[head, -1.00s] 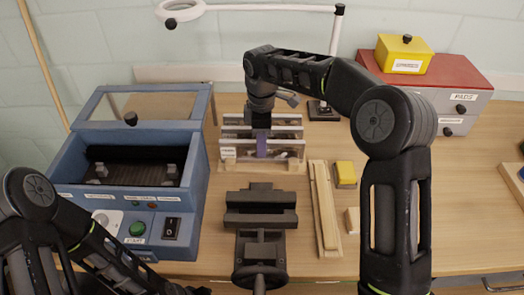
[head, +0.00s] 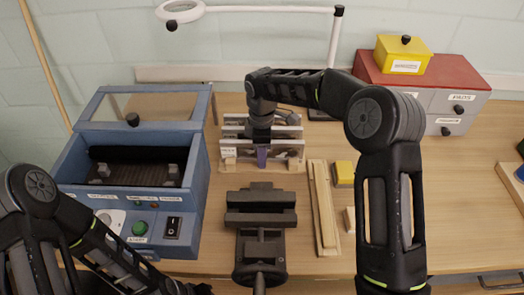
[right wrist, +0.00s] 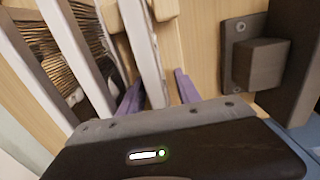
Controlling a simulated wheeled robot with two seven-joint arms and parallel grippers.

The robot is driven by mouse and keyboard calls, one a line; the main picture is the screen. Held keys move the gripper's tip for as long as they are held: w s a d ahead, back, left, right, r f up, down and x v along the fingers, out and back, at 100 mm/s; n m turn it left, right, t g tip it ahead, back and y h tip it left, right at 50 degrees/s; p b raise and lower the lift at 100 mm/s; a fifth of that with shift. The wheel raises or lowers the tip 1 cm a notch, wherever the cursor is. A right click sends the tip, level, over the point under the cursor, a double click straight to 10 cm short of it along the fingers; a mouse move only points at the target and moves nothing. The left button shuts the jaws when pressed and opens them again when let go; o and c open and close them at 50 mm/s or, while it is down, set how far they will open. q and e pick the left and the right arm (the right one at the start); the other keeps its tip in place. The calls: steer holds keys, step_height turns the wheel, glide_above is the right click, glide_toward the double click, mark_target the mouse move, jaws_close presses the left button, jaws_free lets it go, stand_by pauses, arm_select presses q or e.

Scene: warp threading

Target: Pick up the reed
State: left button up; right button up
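The reed (right wrist: 88,35) appears to be one of the slatted, fine-wired frames standing in the rack (head: 228,165), seen behind and beside my right arm in the head view; which frame is meant I cannot tell. My right gripper (head: 262,158) is over the middle of this rack, pointing down. In the right wrist view its two purple fingers (right wrist: 158,92) are apart, with a pale upright bar (right wrist: 148,55) running between them. No contact on both sides shows. My left arm is at the lower left of the head view, and its gripper lies outside the picture.
A blue machine (head: 185,215) with an open lid stands left of the rack. A dark vise (head: 260,210) is in front of it. Wooden strips (head: 322,205) and a yellow block (head: 343,173) lie to the right. A red-topped drawer box (head: 460,85) stands at the back right.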

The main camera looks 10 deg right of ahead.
steer(key=shift+c, duration=0.2)
jaws_close()
stand_by(1.1)
